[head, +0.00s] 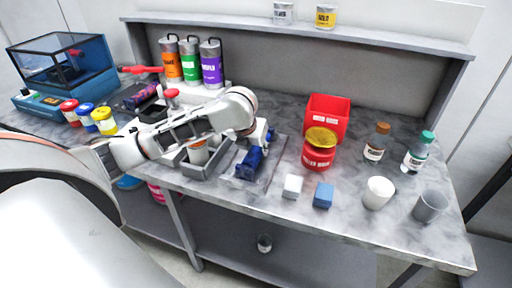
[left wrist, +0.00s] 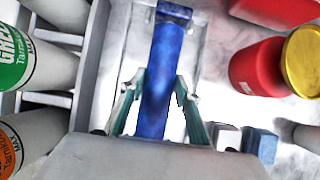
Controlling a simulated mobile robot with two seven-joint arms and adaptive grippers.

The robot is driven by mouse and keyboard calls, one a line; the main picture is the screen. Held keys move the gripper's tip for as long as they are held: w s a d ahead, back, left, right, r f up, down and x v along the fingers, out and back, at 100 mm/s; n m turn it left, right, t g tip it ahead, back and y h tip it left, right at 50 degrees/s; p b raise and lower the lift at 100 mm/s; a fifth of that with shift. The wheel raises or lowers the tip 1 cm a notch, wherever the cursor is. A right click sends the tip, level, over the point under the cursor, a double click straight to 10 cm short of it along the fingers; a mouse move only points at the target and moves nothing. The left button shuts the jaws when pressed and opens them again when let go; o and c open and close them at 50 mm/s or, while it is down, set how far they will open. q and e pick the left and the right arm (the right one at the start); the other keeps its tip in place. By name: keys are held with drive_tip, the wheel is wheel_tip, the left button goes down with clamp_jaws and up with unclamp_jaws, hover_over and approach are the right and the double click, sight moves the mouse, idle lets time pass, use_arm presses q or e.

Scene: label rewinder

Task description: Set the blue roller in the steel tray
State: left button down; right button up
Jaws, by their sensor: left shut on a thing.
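The blue roller (head: 249,165) is between the fingers of my left gripper (head: 261,146) on the worktop's front half. In the left wrist view the roller (left wrist: 168,50) runs lengthwise between the two teal finger pads of the left gripper (left wrist: 160,92), which is shut on it. A pale, shiny, shallow tray (head: 272,176), seemingly the steel tray, lies below and around the roller. I cannot tell whether the roller touches its floor. The arm hides part of the area behind. My right gripper is in neither view.
A grey divided bin (head: 211,170) stands just left of the roller. A red tin with a gold lid (head: 318,158) and a red bin (head: 327,115) stand right. White (head: 292,187) and blue (head: 323,195) blocks sit near the front edge. Labelled canisters (head: 190,65) stand behind my arm.

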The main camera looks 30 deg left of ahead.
use_arm(q)
drive_tip(key=c, duration=1.4)
unclamp_jaws()
drive_tip(key=shift+f, duration=0.1)
drive_tip(key=v, duration=1.2)
